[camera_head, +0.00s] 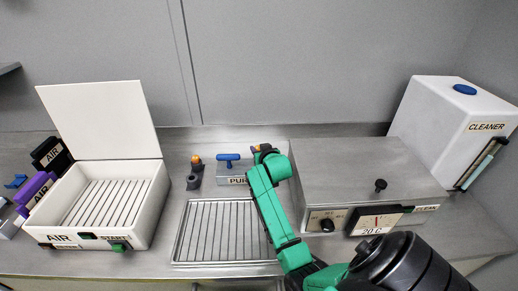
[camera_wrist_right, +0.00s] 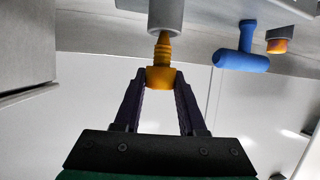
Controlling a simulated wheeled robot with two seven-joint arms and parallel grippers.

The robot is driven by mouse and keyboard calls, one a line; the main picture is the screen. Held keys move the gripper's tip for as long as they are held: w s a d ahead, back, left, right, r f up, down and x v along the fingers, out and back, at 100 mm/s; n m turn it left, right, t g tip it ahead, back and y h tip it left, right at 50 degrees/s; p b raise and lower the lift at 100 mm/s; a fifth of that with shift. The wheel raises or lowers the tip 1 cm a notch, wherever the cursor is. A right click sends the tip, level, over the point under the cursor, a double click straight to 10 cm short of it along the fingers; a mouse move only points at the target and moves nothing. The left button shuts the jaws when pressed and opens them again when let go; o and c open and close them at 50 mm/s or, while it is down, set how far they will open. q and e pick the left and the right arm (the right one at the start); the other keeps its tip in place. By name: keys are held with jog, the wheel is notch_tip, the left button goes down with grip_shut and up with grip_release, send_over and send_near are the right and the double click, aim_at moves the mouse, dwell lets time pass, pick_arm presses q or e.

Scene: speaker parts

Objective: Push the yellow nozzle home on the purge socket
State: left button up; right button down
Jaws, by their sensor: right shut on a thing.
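The yellow nozzle (camera_wrist_right: 160,76) is between the two dark fingers of my right gripper (camera_wrist_right: 158,88) in the right wrist view. Its ribbed, narrower end meets the mouth of a grey cylindrical socket (camera_wrist_right: 166,14); how deep it sits cannot be told. In the head view my right gripper (camera_head: 263,152) is at the right end of the purge block (camera_head: 233,180), and the arm covers part of the block's label. The socket is mostly hidden there by the gripper. The left gripper is not in view.
A blue T-handle (camera_head: 228,158) stands on the purge block. Left of it is a dark holder with an orange-topped part (camera_head: 196,160). A slatted drain tray (camera_head: 186,262) lies in front. An open white AIR box (camera_head: 150,205) is left; a steel bath (camera_head: 350,165) and CLEANER tank (camera_head: 425,115) are right.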

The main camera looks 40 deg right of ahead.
jog(key=shift+f+b, duration=0.8)
jog(key=shift+f, duration=0.5)
jog(key=shift+c, duration=2)
grip_release()
jog(key=v, duration=1.4)
jog(key=shift+s+b, duration=0.25)
jog(key=shift+b, duration=0.15)
jog(key=shift+a, duration=0.15)
